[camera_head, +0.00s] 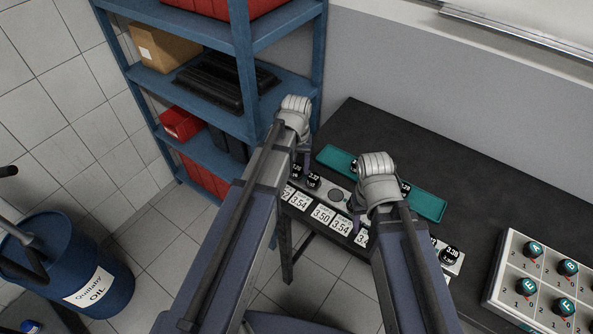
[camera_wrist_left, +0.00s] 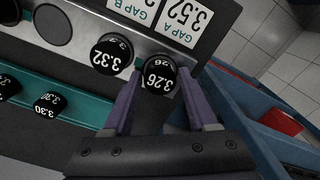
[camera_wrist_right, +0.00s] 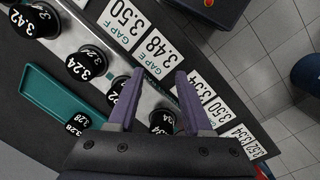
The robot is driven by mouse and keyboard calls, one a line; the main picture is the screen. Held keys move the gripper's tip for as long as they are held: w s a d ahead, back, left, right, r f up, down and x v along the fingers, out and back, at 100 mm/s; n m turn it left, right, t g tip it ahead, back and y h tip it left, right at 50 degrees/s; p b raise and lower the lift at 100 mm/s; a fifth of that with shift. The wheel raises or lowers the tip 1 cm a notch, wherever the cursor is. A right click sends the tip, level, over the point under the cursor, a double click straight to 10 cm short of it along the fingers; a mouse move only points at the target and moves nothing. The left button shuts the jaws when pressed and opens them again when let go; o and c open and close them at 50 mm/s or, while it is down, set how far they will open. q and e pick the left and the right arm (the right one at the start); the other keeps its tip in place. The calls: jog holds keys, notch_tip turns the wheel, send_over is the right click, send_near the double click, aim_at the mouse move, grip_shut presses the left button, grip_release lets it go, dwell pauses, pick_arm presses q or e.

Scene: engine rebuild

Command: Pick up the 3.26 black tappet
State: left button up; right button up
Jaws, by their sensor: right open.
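The black 3.26 tappet (camera_wrist_left: 158,75) stands at the end of the metal rail in the left wrist view, its label upside down. My left gripper (camera_wrist_left: 160,82) is open, with one finger on each side of this tappet; contact cannot be told. In the head view, my left gripper (camera_head: 304,158) is over the rail's far end and its wrist partly hides the tappets there. My right gripper (camera_wrist_right: 160,74) is open and empty above the rail's middle, near several black tappets such as the 3.24 one (camera_wrist_right: 87,64).
The black 3.32 tappet (camera_wrist_left: 112,54) stands close beside the 3.26 one. A teal tray (camera_head: 427,204) with more tappets lies behind the rail. White gap cards (camera_head: 322,214) line the front. A blue shelf (camera_head: 245,75) stands beyond the table.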

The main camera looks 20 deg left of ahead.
aim_at(297, 167)
pick_arm(q)
grip_shut()
jog(key=shift+r, duration=0.1)
pick_arm(e)
jog(key=shift+r, duration=0.15)
pick_arm(q)
notch_tip(297, 167, up, 10)
jog(key=p, duration=1)
pick_arm(e)
notch_tip(297, 167, up, 10)
